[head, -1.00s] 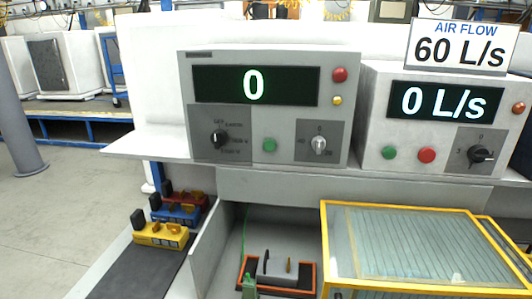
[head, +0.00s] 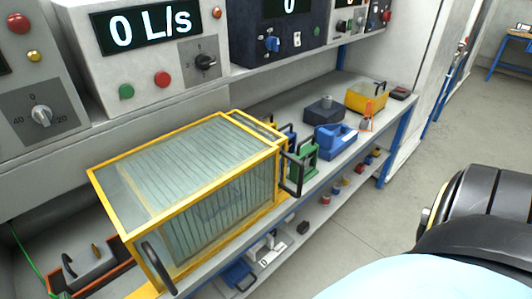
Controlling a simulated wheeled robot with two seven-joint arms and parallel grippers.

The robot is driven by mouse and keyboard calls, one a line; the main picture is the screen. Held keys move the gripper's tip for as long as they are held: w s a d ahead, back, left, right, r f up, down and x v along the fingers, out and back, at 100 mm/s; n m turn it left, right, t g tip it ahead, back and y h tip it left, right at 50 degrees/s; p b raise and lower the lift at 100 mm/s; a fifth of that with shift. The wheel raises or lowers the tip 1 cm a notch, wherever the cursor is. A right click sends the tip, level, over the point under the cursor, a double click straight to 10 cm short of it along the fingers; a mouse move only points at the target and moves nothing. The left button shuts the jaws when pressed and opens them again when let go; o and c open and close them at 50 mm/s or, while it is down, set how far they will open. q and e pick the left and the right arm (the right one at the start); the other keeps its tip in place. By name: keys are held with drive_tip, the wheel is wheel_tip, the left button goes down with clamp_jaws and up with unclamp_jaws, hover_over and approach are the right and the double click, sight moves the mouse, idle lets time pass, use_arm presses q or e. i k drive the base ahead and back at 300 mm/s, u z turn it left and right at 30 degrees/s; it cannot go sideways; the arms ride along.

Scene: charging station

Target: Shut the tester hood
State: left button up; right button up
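The tester hood, taken here to be the yellow-framed clear box (head: 200,165), sits on the bench in the left half of the head view. Its top is a ribbed clear panel. A black handle (head: 158,268) stands at its near left corner and another dark handle (head: 293,175) at its right end. An orange-rimmed tray (head: 60,283) with grey and black parts lies uncovered to the left of the hood. I cannot tell how the hood's lower edge meets the bench. Neither of my grippers is in view.
The air-flow panel (head: 95,65) reads 0 L/s above the hood. To the right are a green holder (head: 306,158), a blue box (head: 334,139) and a yellow bin (head: 368,97). Several small parts lie on the lower shelf. The floor (head: 435,130) is open to the right.

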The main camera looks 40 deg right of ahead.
sight(168, 282)
drive_tip(key=u, duration=0.6)
drive_tip(key=k, duration=1.1)
drive_tip(key=z, duration=1.15)
drive_tip(key=i, duration=0.5)
